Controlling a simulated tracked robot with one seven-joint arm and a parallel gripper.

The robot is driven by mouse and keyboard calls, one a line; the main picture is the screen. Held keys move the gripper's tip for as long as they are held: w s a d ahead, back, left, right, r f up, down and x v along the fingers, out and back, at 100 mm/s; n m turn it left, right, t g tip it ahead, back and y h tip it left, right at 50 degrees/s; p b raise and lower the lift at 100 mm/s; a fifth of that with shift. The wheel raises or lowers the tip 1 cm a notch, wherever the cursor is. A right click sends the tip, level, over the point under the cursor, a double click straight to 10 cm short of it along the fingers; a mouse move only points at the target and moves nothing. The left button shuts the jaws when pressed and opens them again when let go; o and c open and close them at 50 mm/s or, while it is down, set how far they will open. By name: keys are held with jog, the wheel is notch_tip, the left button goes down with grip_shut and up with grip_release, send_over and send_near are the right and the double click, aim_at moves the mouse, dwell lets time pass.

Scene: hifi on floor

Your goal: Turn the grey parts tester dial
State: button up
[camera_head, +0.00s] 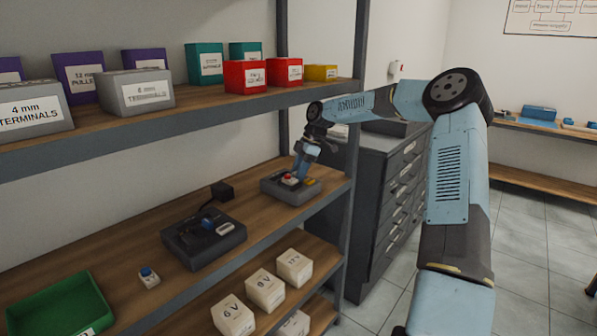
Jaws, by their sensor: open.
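A grey box (270,190), which looks like the grey parts tester, sits at the right end of the middle shelf. A red part (290,180) and a yellow patch (312,184) show on its top. My gripper (300,174) points down over this box, close to its top; I cannot tell whether it touches. The gripper is open, with its fingertips small and partly merged with the box's top. No dial can be clearly made out there, and the gripper hides part of the top.
A darker device (203,238) with a blue knob stands left on the middle shelf (130,258), near a small black box (222,191), a blue-topped button block (149,277) and a green tray (60,308). Labelled bins line the upper shelf (200,110) above. A shelf post (349,190) stands right.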

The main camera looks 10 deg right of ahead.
jog(key=c, duration=0.8)
jog(key=shift+o, duration=0.2)
jog(key=shift+m, duration=0.3)
jog(key=shift+s+a+m+t+h, duration=0.15)
jog(key=shift+m+t, duration=0.4)
jog(key=shift+m, duration=0.7)
jog(key=shift+s+d+m+t+h, duration=0.15)
jog(key=shift+m+t, duration=0.4)
jog(key=shift+m, duration=0.7)
jog(key=shift+w, duration=0.1)
jog(key=o, duration=0.8)
jog(key=shift+c, duration=0.2)
